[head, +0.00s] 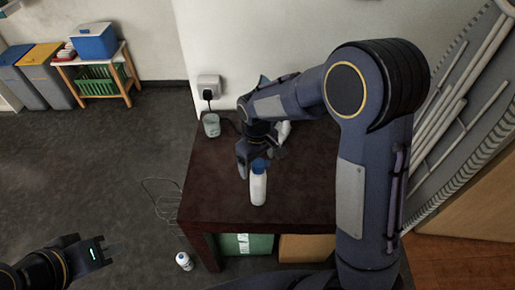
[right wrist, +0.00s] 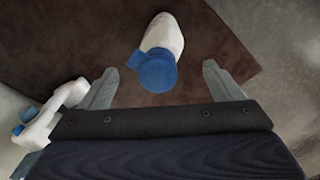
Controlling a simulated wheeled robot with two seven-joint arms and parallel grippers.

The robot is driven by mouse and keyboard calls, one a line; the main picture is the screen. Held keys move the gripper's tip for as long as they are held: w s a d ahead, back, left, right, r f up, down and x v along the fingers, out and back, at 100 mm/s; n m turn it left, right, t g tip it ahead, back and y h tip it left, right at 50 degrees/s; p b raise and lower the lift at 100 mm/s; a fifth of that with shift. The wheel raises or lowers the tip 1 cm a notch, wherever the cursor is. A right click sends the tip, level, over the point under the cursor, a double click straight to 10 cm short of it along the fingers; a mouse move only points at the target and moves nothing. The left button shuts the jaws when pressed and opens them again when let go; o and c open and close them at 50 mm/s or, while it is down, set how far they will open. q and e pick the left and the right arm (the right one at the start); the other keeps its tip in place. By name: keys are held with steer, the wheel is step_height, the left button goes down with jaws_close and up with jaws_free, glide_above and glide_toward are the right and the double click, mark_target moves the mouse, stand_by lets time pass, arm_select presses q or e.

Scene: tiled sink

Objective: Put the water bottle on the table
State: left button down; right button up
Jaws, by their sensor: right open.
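A white bottle with a blue cap (head: 258,188) stands upright on the dark table (head: 215,190), near its front edge. In the right wrist view the bottle (right wrist: 164,36) shows ahead, between the fingers' lines. My right gripper (head: 258,161) is open just behind and above the bottle's cap; I see no clear contact. My left gripper (head: 100,250) is at the lower left, over the floor, away from the table; its jaw opening is not clear. Another small white bottle (head: 184,261) with a bluish part is on the floor left of the table.
A white bottle-like item (head: 283,131) and a pale cup (head: 211,125) stand at the table's back. A green box (head: 247,244) and a cardboard box (head: 306,247) are under the table. The table's left front is clear. A thin wire frame (head: 163,200) lies on the floor.

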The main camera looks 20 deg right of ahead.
step_height(320, 180, up, 7)
steer(key=shift+s+r, duration=0.1)
steer(key=s+d+r+m+t+y, duration=0.2)
steer(key=s+d+r+m+y, duration=0.35)
steer(key=s, duration=0.55)
steer(key=s+d+m+t+h, duration=0.1)
steer(key=s+d+m+t, duration=0.1)
steer(key=s, duration=0.9)
steer(key=shift+t, duration=0.7)
steer(key=shift+h, duration=0.25)
